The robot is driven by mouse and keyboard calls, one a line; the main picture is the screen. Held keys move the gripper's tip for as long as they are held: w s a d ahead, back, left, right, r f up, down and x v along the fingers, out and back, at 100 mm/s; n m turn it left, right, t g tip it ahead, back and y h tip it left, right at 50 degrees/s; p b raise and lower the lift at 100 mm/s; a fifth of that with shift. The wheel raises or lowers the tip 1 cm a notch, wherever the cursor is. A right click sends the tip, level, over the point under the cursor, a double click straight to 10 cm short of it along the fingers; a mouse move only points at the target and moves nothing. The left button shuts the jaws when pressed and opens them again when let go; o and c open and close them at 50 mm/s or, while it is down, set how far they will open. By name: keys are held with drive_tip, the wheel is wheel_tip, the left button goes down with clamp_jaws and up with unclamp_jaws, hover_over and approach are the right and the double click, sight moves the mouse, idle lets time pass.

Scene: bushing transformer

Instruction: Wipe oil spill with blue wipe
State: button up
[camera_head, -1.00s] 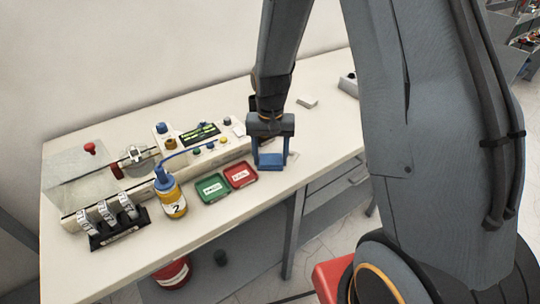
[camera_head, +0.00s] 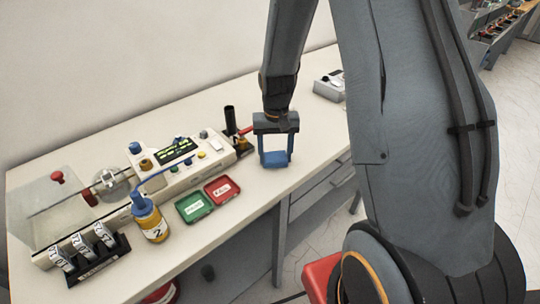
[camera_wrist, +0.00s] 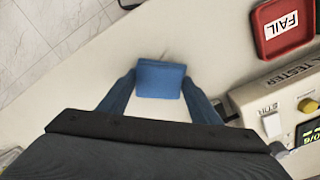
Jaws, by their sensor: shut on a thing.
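A folded blue wipe (camera_head: 275,159) is held between the two blue fingers of my gripper (camera_head: 276,152), close over the front part of the bench. The wrist view also shows the wipe (camera_wrist: 160,79) between the fingertips of my gripper (camera_wrist: 160,84). I cannot tell whether the wipe touches the bench top. A faint tan mark (camera_wrist: 164,56) shows just past the wipe's edge in the wrist view. It may be part of the oil spill; the rest is hidden or not clear.
A red FAIL tray (camera_head: 222,190) and a green tray (camera_head: 194,206) lie left of my gripper. The tester (camera_head: 170,165) and a black cylinder (camera_head: 230,119) stand behind. An oil bottle (camera_head: 149,222) stands further left. The bench (camera_head: 262,205) is clear around the wipe.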

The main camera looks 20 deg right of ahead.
drive_tip(key=shift+w+d, duration=0.1)
drive_tip(key=shift+d, duration=0.35)
wheel_tip(320, 180, up, 3)
drive_tip(key=shift+d+r+p, duration=0.1)
drive_tip(key=shift+p, duration=0.8)
drive_tip(key=shift+w+r+p, duration=0.1)
drive_tip(key=shift+r+p, duration=0.4)
drive_tip(key=shift+r, duration=0.2)
drive_tip(key=shift+r+p, duration=1.05)
drive_tip(key=shift+r, duration=0.75)
